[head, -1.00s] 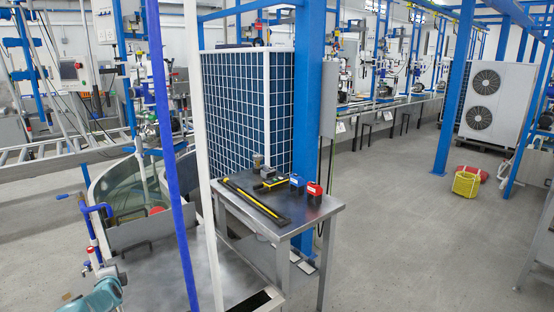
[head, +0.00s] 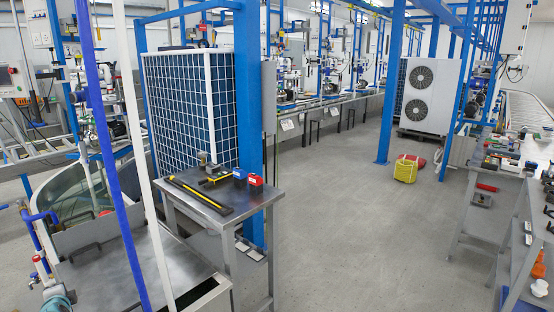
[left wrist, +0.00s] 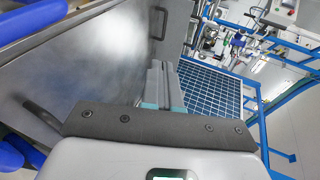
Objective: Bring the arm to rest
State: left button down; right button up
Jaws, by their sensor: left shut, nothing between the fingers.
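My left gripper (left wrist: 161,68) shows in the left wrist view, its grey fingers with teal parts closed together and empty. Beyond the fingers are a grey metal surface (left wrist: 90,75) and a blue grid panel (left wrist: 213,95). How far the fingers are from these I cannot tell. Neither of my grippers shows in the head view, and my right gripper is in no view.
A steel table (head: 190,207) holds a black and yellow bar (head: 200,194), a blue block (head: 239,173) and a red block (head: 255,180). A cluttered workbench (head: 507,205) stands at right.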

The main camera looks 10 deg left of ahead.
pick_arm(q)
jog(key=w+d+f+h, duration=0.1)
jog(key=d+f, duration=0.1)
jog(key=d, duration=0.1)
jog(key=w+d+f+n, duration=0.1)
jog(key=d+f, duration=0.1)
jog(key=d, duration=0.1)
jog(key=w+d+f+h, duration=0.1)
jog(key=d+f, duration=0.1)
jog(key=d, duration=0.1)
jog(key=shift+w+d+f+h, duration=0.1)
jog(key=shift+w+d+h, duration=0.2)
jog(key=s+d+f+n+g+h, duration=0.1)
jog(key=s+d+f+n+h, duration=0.2)
jog(key=d, duration=0.9)
jog(key=d+f+g+h+p, duration=0.15)
jog(key=d+f, duration=0.35)
jog(key=d, duration=0.7)
jog(key=s+d+f+n+h+b, duration=0.1)
jog(key=s+d+f+n+h, duration=0.2)
jog(key=d, duration=0.9)
jog(key=s+d+r+n+g+h+p, duration=0.1)
jog(key=s+d+n+g+h, duration=0.2)
jog(key=s+d, duration=1.7)
jog(key=s+g+h, duration=0.1)
jog(key=s+g, duration=0.2)
jog(key=shift+d+r, duration=0.15)
jog(key=shift+d, duration=0.2)
